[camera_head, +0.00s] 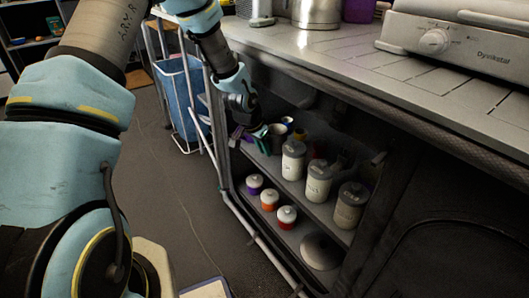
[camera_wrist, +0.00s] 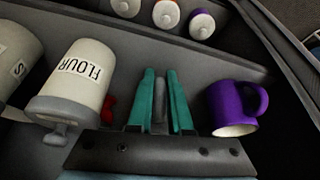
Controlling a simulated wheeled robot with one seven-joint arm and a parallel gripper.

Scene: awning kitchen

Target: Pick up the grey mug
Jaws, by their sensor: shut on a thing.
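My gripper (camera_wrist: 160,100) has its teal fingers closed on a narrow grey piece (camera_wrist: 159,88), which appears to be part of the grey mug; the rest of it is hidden. In the head view my gripper (camera_head: 259,139) reaches into the upper shelf under the counter. A grey mug (camera_head: 278,133) with a dark inside shows right beside the fingers there. I cannot tell whether it is clear of the shelf.
A purple mug (camera_wrist: 231,107) is close on the right and a flour canister (camera_wrist: 82,82) on the left in the wrist view. More canisters (camera_head: 318,183) line the shelf (camera_head: 330,216). Small lidded jars (camera_head: 269,200) stand below. The counter edge (camera_head: 350,97) overhangs the shelf.

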